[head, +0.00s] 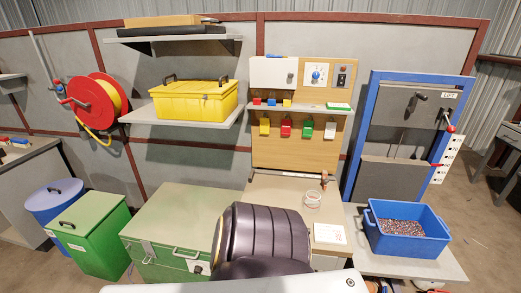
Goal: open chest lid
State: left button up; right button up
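A large green chest (165,257) stands on the floor left of the middle. Its flat grey-green lid (180,213) is down and looks shut. A pale handle (188,253) is on the front edge, with a metal latch plate (148,249) to its left and another fitting (198,267) to its right. A large dark ribbed shape in front hides the chest's right front part. Neither of my grippers shows in the head view.
A green bin (88,240) stands close left of the chest, with a blue drum (55,201) beyond. A shelf with a yellow box (195,100) hangs above. A workbench (265,190) is at right, then a blue crate (375,235) of granules.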

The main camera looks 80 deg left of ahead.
aim_at(183, 217)
jog(key=u, duration=3.75)
